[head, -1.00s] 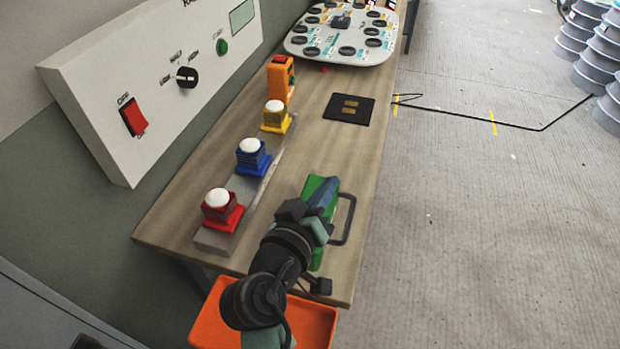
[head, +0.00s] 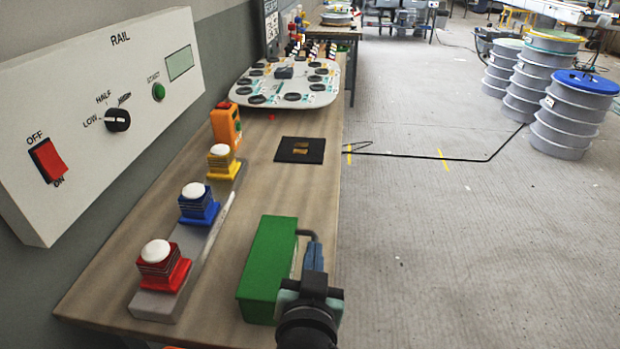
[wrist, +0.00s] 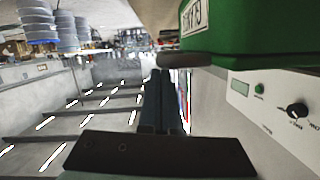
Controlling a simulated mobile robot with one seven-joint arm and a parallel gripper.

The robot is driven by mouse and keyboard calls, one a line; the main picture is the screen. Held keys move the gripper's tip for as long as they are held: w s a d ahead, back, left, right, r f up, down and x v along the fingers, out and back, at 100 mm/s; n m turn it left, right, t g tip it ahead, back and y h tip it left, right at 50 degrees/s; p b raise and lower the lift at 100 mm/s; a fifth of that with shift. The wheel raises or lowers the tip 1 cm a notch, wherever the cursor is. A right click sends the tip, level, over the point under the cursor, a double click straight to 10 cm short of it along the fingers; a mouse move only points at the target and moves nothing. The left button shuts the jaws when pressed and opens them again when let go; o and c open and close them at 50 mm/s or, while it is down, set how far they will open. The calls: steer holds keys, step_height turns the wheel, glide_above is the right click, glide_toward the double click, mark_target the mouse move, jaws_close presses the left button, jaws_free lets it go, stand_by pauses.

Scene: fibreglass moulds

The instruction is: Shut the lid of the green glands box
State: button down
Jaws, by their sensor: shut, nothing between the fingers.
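The green glands box (head: 268,262) stands near the front right edge of the bench. Its top looks flat and green, with no opening visible, so the lid looks down; part of its right side is hidden behind my gripper. A dark handle (head: 307,235) sticks out at its right. My gripper (head: 314,256) is shut and empty, close beside the box's right side; I cannot tell whether they touch. In the wrist view, the box (wrist: 255,35) fills the upper right, with a white label on it, and the shut fingers (wrist: 162,85) are below and left of it.
Red (head: 163,268), blue (head: 198,205) and yellow (head: 222,163) button blocks stand in a row left of the box. A white control panel (head: 100,120) is on the wall. A black plate (head: 300,150) lies beyond the box. Open floor (head: 450,250) lies to the right.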

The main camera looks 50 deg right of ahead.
steer(key=shift+f+m, duration=0.25)
steer(key=shift+m, duration=0.05)
steer(key=shift+r, duration=0.1)
stand_by(0.3)
steer(key=s+a+r+p, duration=0.2)
steer(key=s+a+r, duration=0.4)
steer(key=s+a, duration=0.1)
steer(key=shift+p, duration=0.3)
steer(key=shift+r, duration=0.1)
